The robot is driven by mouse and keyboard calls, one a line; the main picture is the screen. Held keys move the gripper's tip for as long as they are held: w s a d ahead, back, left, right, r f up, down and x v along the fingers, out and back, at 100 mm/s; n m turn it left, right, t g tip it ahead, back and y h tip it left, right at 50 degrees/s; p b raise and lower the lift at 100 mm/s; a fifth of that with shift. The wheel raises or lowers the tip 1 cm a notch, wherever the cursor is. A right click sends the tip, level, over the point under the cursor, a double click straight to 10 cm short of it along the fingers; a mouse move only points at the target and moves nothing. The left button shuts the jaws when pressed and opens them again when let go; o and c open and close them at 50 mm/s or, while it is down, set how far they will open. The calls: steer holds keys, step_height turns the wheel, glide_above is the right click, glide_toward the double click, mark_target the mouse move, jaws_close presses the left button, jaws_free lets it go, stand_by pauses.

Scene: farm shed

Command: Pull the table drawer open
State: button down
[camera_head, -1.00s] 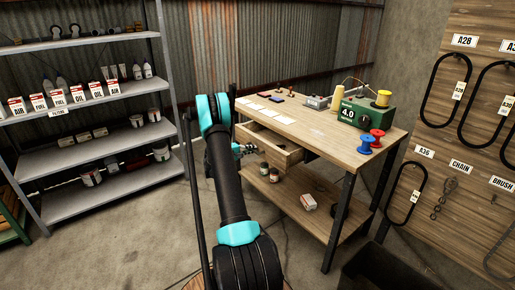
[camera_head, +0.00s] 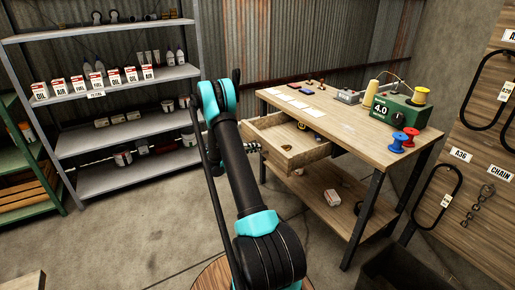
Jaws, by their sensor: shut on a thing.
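The wooden table (camera_head: 350,125) stands right of centre with its drawer (camera_head: 306,157) pulled well out toward the left. Inside the drawer a few small items show, among them a brownish round one. My gripper (camera_head: 254,147) is at the drawer's front, beside my dark arm, which hides much of it. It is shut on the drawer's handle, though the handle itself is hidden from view.
Grey shelving (camera_head: 130,128) with labelled cans stands at the left. A green device (camera_head: 392,110), a red spool (camera_head: 410,137) and a blue spool (camera_head: 398,142) stand on the tabletop. A dark bin (camera_head: 400,268) is at the lower right. Floor between shelving and table is clear.

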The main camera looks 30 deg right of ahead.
steer(key=c, duration=1.9)
jaws_free()
steer(key=v, duration=1.2)
